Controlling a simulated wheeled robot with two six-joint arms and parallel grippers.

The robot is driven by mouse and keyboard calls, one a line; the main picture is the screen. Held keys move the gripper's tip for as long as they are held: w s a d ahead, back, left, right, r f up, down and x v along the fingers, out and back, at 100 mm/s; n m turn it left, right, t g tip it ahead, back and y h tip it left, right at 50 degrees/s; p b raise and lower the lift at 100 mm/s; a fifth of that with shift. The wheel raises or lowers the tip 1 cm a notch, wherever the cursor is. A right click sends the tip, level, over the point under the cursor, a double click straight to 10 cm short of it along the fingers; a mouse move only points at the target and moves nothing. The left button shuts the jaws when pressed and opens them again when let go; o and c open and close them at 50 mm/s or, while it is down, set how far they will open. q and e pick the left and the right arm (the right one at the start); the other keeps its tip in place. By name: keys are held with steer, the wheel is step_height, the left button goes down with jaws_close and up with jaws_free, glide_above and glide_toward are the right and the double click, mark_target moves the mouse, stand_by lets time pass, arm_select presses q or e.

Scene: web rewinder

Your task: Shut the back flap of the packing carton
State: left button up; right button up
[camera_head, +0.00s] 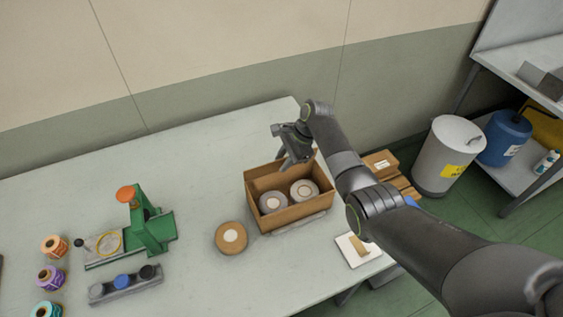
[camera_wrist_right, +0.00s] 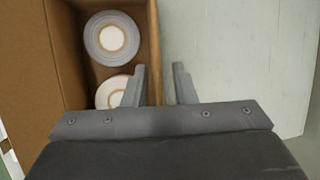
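The brown packing carton (camera_head: 296,217) stands open-topped on the table, with two pale rolls (camera_head: 273,202) inside. My right gripper (camera_head: 291,163) is above the carton's back edge, pointing down. In the right wrist view its fingers (camera_wrist_right: 160,78) are apart, one on the inner side and one on the outer side of a thin carton edge (camera_wrist_right: 154,40). I cannot tell whether they touch it. A wide brown panel (camera_wrist_right: 22,75) of the carton shows at the left there. The gripper hides part of the back edge, and I cannot make out the back flap clearly. My left gripper is not in view.
A tan roll (camera_head: 231,238) lies left of the carton. A green machine (camera_head: 150,228), a grey block with knobs (camera_head: 125,284) and several coloured spools (camera_head: 50,278) are further left. A white pad (camera_head: 352,252) lies at the right edge. Table behind the carton is clear.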

steer(key=shift+x, duration=0.8)
jaws_close()
